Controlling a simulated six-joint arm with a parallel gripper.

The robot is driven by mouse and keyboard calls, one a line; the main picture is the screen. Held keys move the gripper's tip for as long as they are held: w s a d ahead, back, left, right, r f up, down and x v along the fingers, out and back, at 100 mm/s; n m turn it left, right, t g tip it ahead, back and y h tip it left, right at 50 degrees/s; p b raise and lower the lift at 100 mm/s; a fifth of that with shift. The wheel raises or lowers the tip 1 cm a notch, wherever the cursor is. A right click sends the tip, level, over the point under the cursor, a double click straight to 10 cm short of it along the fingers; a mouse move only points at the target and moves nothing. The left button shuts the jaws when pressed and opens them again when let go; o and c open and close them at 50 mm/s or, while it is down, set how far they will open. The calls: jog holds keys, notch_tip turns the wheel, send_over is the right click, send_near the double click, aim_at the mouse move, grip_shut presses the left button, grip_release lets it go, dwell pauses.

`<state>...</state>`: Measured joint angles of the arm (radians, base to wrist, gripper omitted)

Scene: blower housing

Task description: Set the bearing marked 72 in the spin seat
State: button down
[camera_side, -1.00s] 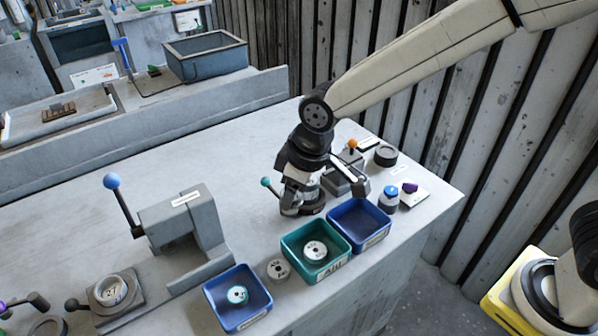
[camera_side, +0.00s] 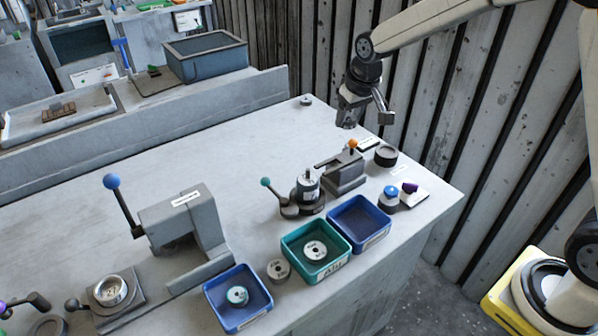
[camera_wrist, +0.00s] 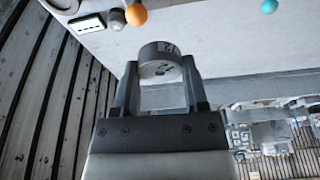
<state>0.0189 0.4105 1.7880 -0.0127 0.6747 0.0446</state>
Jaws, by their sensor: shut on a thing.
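My gripper (camera_side: 349,112) is raised above the back right of the bench, tilted. In the wrist view its two fingers (camera_wrist: 160,80) are shut on a grey round bearing (camera_wrist: 160,62). Dark digits show on the bearing, upside down and hard to read; they may be 72. A silver cylinder (camera_side: 308,183) with a marked face stands in a dark round seat with a teal-knobbed lever (camera_side: 289,209). A ring marked 27 (camera_side: 111,290) sits in a holder at the left. I cannot read which holder is the spin seat.
An orange-knobbed fixture (camera_side: 345,172) stands beside the dark seat. A teal bin (camera_side: 333,265), an empty blue bin (camera_side: 378,236) and another blue bin (camera_side: 225,318) line the front. A grey press (camera_side: 180,220) stands at the left. The back middle of the bench is clear.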

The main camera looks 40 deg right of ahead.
jog(key=d+m+h, duration=0.1)
jog(key=d+m, duration=0.4)
jog(key=d, duration=1.2)
send_over(386, 151)
jog(key=f, duration=0.8)
jog(key=shift+s+a+f, duration=0.15)
jog(key=shift+s+f, duration=0.05)
jog(key=shift+s, duration=0.15)
jog(key=shift+f, duration=0.15)
jog(key=shift+f, duration=2.35)
jog(key=shift+f, duration=0.8)
grip_release()
jog(key=shift+r, duration=0.1)
